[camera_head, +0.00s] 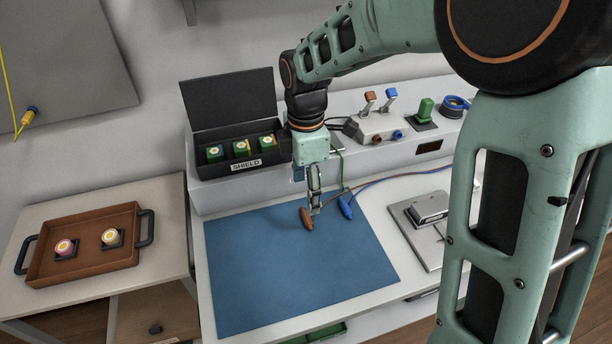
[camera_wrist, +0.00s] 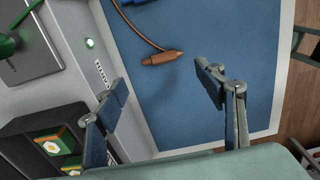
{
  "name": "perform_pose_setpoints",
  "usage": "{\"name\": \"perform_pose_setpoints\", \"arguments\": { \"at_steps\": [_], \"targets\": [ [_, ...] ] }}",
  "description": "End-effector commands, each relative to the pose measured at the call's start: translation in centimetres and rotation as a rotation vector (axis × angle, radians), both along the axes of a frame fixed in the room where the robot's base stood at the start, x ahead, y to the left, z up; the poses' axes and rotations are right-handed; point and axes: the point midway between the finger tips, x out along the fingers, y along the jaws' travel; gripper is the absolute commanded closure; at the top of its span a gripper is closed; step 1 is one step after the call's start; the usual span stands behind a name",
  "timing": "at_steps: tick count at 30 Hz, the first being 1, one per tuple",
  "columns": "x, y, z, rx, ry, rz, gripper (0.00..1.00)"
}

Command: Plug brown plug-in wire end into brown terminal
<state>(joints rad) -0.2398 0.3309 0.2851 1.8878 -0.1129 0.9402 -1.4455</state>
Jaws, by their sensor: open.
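The brown plug-in wire end (camera_head: 306,219) lies on the blue mat (camera_head: 270,275) near its back edge. It also shows in the wrist view (camera_wrist: 162,58), with its brown wire curving up to the top. My gripper (camera_head: 315,206) points down close to the plug in the head view. In the wrist view my gripper (camera_wrist: 163,91) is open and empty, and the plug lies beyond the gap between the fingertips. The brown terminal (camera_head: 377,139) is on the front of a grey box with two levers on the raised shelf.
A blue plug (camera_head: 346,207) lies right of the brown one. A blue terminal (camera_head: 397,134) sits beside the brown terminal. A black box labelled SHIELD (camera_head: 247,161) stands left of my gripper on the shelf. The mat's front is clear. A brown tray (camera_head: 95,265) is at left.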

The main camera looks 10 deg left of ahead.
Motion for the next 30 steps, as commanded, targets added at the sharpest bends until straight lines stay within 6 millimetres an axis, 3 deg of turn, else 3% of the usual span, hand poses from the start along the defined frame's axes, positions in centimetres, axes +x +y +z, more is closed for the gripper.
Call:
{"name": "perform_pose_setpoints", "arguments": {
  "at_steps": [6,12,25,30],
  "targets": [
    [0.0,0.0,-4.3,-0.001,0.003,0.000,0.36],
    [0.0,0.0,-6.8,0.000,0.000,-0.001,0.36],
    [0.1,0.0,-7.8,0.000,-0.002,-0.002,0.36],
    [0.1,0.0,-7.7,0.001,-0.002,-0.002,0.54]
  ]
}}
